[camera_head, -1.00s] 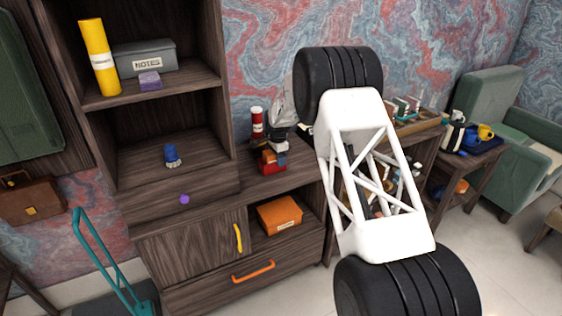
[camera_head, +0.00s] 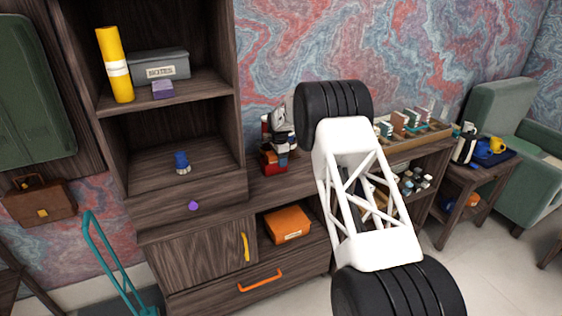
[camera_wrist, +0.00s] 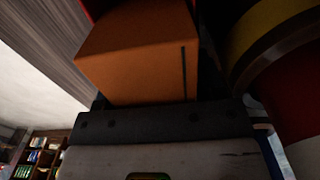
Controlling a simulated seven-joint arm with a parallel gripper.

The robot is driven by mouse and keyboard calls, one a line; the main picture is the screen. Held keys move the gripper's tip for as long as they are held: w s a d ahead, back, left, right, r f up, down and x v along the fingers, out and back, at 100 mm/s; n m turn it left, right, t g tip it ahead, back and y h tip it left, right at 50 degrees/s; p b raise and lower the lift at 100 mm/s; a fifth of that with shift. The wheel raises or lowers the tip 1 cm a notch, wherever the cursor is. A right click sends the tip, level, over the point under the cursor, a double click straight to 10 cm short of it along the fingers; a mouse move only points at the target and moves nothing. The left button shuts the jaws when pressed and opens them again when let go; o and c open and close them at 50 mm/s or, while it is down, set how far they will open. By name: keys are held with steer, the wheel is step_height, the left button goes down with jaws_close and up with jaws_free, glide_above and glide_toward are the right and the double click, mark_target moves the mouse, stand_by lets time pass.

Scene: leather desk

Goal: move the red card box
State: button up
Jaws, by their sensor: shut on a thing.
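The red card box (camera_head: 273,167) shows on the cabinet top in the head view, partly covered by my gripper (camera_head: 284,147) and the items around it. My gripper is low over this cluster and shut on the box. In the wrist view an orange-brown box face (camera_wrist: 140,50) with a dark slit fills the upper middle, against the dark pad of my gripper (camera_wrist: 160,125). Its far side is hidden. I cannot tell from the views whether the box is clear of the surface.
A red can (camera_head: 265,127) stands close beside my gripper; a red cylinder with a yellow band (camera_wrist: 290,75) is near on the right in the wrist view. An orange box (camera_head: 287,224) sits in the cubby below. A wooden tray (camera_head: 425,135) lies on the right.

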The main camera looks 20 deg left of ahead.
stand_by(0.3)
steer(key=o, duration=1.1)
steer(key=shift+r, duration=0.1)
step_height(320, 180, up, 7)
steer(key=shift+a+r, duration=0.1)
steer(key=shift+a, duration=0.05)
steer(key=shift+r, duration=0.25)
steer(key=shift+d, duration=0.2)
